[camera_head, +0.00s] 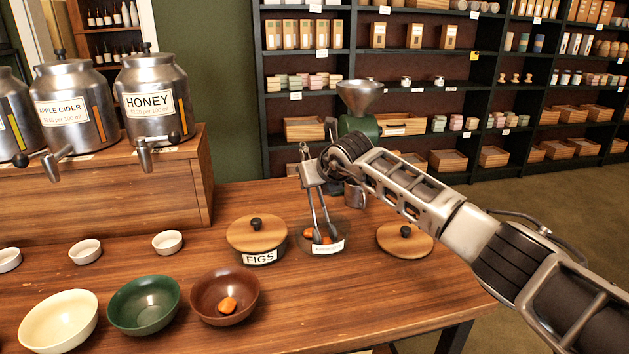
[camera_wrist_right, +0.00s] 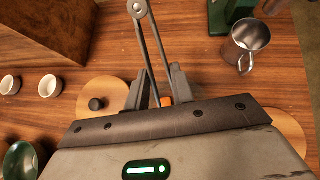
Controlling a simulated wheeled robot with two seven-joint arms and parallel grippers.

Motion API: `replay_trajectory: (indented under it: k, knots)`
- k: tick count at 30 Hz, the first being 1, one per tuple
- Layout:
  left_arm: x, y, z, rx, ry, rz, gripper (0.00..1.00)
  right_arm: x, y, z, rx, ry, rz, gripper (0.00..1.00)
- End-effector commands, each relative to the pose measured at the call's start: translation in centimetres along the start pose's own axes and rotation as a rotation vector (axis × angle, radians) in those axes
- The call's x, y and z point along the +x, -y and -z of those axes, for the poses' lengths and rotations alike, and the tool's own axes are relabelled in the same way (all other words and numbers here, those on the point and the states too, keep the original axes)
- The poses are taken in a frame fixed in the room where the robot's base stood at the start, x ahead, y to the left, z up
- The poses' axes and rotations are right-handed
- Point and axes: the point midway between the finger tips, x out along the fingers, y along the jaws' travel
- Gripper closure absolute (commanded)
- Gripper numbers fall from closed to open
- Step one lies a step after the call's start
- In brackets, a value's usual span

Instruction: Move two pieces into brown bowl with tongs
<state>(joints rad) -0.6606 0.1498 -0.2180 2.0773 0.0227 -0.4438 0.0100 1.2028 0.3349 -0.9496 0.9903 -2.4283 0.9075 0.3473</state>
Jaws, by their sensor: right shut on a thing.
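The brown bowl (camera_head: 213,305) stands at the front of the table, with one orange piece (camera_head: 228,304) inside it. A clear labelled container (camera_head: 345,236) holds orange pieces (camera_head: 310,236) at the middle of the table. My right gripper (camera_head: 309,183) is above this container, shut on the metal tongs (camera_head: 316,205). The tongs point down, with their tips in the container. In the right wrist view the tongs (camera_wrist_right: 152,50) run between my fingers, and an orange piece (camera_wrist_right: 167,101) shows near them. I cannot tell whether the tongs grip a piece. My left gripper is not in view.
A lidded FIGS jar (camera_head: 257,234) stands left of the container, and a wooden lid (camera_head: 404,239) lies to its right. A green bowl (camera_head: 144,304) and a cream bowl (camera_head: 58,321) stand left of the brown bowl. A grinder (camera_head: 358,122) and metal cup (camera_head: 355,195) are behind.

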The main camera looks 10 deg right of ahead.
Motion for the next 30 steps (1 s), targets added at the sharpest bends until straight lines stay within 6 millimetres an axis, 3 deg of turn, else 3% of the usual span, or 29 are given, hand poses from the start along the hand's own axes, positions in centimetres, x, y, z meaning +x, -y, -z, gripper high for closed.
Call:
replay_trajectory:
  k: [1,2,9,30]
  knots:
    - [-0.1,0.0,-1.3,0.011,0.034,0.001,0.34,0.0,0.0,-0.1,0.000,0.001,0.000,0.96]
    - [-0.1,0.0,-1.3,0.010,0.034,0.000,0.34,0.0,0.0,-0.1,0.000,0.001,0.000,1.00]
    - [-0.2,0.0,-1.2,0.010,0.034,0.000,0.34,-0.1,0.0,-0.2,0.000,0.002,0.000,1.00]
    - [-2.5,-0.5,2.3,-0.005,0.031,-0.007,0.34,-5.3,0.2,-6.6,-0.001,0.002,0.001,1.00]
